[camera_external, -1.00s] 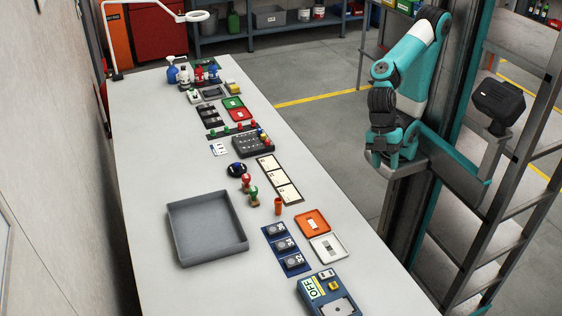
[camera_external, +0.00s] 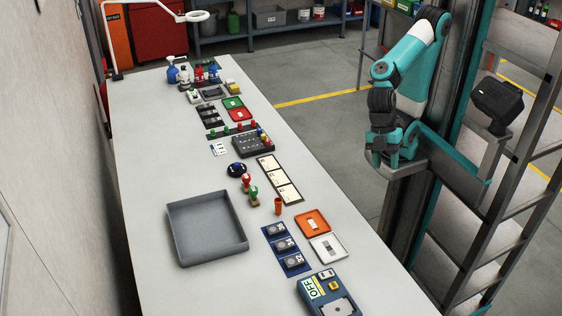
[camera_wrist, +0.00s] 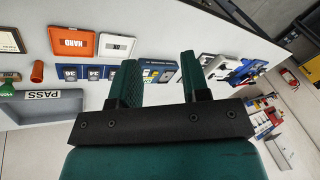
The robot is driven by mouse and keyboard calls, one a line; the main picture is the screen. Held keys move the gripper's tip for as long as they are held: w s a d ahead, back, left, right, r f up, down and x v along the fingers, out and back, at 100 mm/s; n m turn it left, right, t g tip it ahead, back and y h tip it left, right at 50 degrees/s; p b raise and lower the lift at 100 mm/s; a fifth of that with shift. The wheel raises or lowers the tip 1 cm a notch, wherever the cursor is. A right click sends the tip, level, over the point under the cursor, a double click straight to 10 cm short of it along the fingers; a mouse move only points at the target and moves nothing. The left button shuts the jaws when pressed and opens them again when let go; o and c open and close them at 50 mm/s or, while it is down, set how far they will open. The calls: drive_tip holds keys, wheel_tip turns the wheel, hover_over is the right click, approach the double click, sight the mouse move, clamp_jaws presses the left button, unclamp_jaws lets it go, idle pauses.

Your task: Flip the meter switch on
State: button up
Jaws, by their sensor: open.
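A blue box with an OFF label (camera_external: 315,288) stands at the near end of the bench in the external view and looks like the meter. It has a small dark display, a yellow part beside the label and a light square plate. A blue box, partly hidden, also shows between my fingers in the wrist view (camera_wrist: 158,70); it appears to be the same one. The switch position cannot be made out. My gripper (camera_external: 392,160) is open and empty, to the right of the bench and well apart from the box. Its two fingers show spread in the wrist view (camera_wrist: 160,80).
A blue strip with several dark blocks (camera_external: 286,247), an orange tray (camera_external: 318,216) and a white tray (camera_external: 338,257) lie just behind the box. A large grey tray (camera_external: 177,242) is to the left. Bare bench top lies left of the box.

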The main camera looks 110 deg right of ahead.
drive_tip(key=c, duration=0.3)
drive_tip(key=shift+w+r, duration=0.1)
drive_tip(key=shift+w, duration=0.3)
drive_tip(key=c, duration=0.4)
drive_tip(key=w+a+n, duration=0.1)
drive_tip(key=w, duration=0.3)
drive_tip(key=w+a+n+h, duration=0.1)
drive_tip(key=w+a+n, duration=0.1)
drive_tip(key=w, duration=0.2)
drive_tip(key=w+a+n+h+p, duration=0.1)
drive_tip(key=w+n, duration=0.1)
drive_tip(key=w, duration=0.2)
drive_tip(key=shift+a+r, duration=0.1)
drive_tip(key=shift+a, duration=0.1)
clamp_jaws()
drive_tip(key=w+a+f+n+h, duration=0.1)
drive_tip(key=w+a+f+n, duration=0.1)
drive_tip(key=w+a, duration=0.3)
drive_tip(key=w+a+f+n+t+h, duration=0.1)
drive_tip(key=w+a+f+n, duration=0.1)
drive_tip(key=w+a+n, duration=0.2)
drive_tip(key=shift+w+a+f+t+p, duration=0.3)
drive_tip(key=shift+w+a+f+p, duration=0.1)
drive_tip(key=shift+w, duration=0.75)
